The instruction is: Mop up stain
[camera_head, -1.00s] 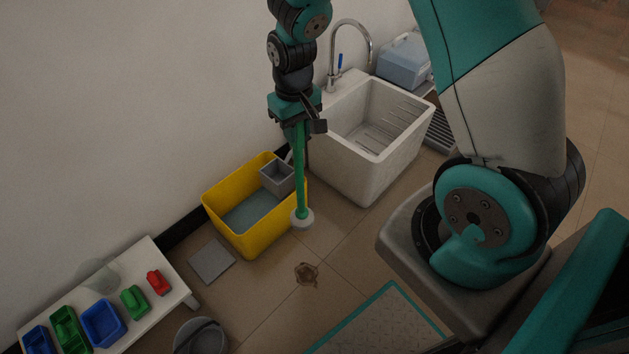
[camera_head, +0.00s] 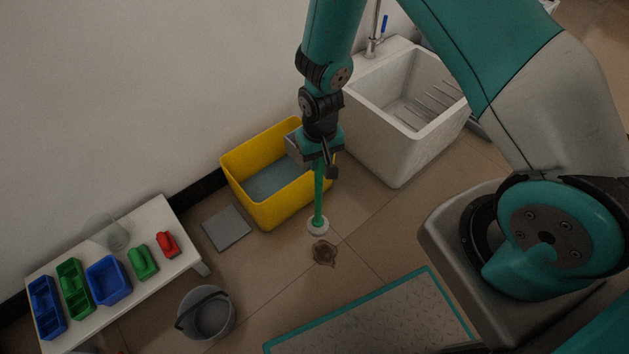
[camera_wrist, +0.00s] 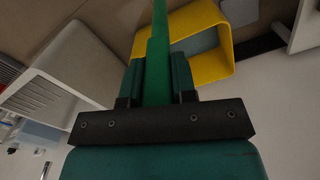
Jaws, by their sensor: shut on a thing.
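My gripper (camera_head: 321,160) is shut on the green handle of a mop (camera_head: 319,192). The handle also shows between the fingers in the wrist view (camera_wrist: 157,60). The mop hangs upright with its round white head (camera_head: 318,227) low, close to the floor; I cannot tell whether it touches. A brown stain (camera_head: 324,252) lies on the tiled floor just in front of the mop head. A yellow bucket (camera_head: 262,217) with a grey insert stands behind and left of the mop.
A white sink (camera_head: 399,160) stands at the back right. A grey bucket (camera_head: 207,313) and a low white bench (camera_head: 150,222) with coloured trays and brushes are at the left. A teal-edged platform (camera_head: 375,318) lies in front. Floor around the stain is clear.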

